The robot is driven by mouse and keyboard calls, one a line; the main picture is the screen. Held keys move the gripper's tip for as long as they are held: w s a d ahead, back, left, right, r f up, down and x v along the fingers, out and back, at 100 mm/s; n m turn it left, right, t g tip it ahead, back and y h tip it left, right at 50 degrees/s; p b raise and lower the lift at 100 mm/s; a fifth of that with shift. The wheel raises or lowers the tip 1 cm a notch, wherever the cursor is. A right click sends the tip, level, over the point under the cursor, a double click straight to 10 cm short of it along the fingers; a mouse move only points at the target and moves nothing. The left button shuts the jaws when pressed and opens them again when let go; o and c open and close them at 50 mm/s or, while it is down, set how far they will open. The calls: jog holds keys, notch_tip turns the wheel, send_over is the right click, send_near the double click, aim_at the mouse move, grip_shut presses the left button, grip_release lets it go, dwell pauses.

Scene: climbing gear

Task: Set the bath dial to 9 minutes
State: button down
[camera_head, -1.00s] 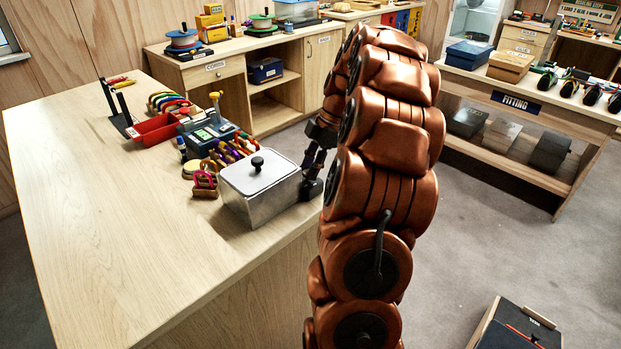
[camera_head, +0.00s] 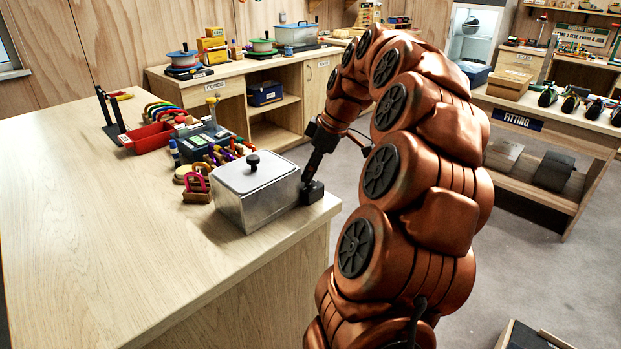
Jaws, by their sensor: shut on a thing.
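The bath is a metal box (camera_head: 238,205) with a grey lid and black knob (camera_head: 253,161), at the right corner of the near wooden table. A small black block (camera_head: 313,193) sits against its right side. My gripper (camera_head: 309,178) comes down from above onto this block, beside the bath. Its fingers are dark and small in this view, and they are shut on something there. The dial and its markings are hidden behind the fingers and block, so its setting cannot be read.
Colored carabiners, markers, a device (camera_head: 199,142) and a red tray (camera_head: 147,137) stand left of and behind the bath. The near part of the table (camera_head: 100,260) is clear. A fitting bench (camera_head: 545,130) stands at the right.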

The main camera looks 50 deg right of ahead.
jog(key=shift+s+a+f+m+h+b, duration=0.1)
jog(key=shift+m+h+b, duration=0.45)
jog(key=shift+m, duration=0.6)
jog(key=shift+a+m+h+b, duration=0.1)
jog(key=shift+m+h+b, duration=0.15)
jog(key=shift+m+b, duration=0.7)
jog(key=shift+m, duration=0.3)
jog(key=c, duration=0.8)
grip_release()
jog(key=shift+d, duration=0.1)
jog(key=shift+c, duration=0.2)
jog(key=shift+t, duration=0.3)
jog(key=shift+v, duration=0.9)
jog(key=v, duration=0.6)
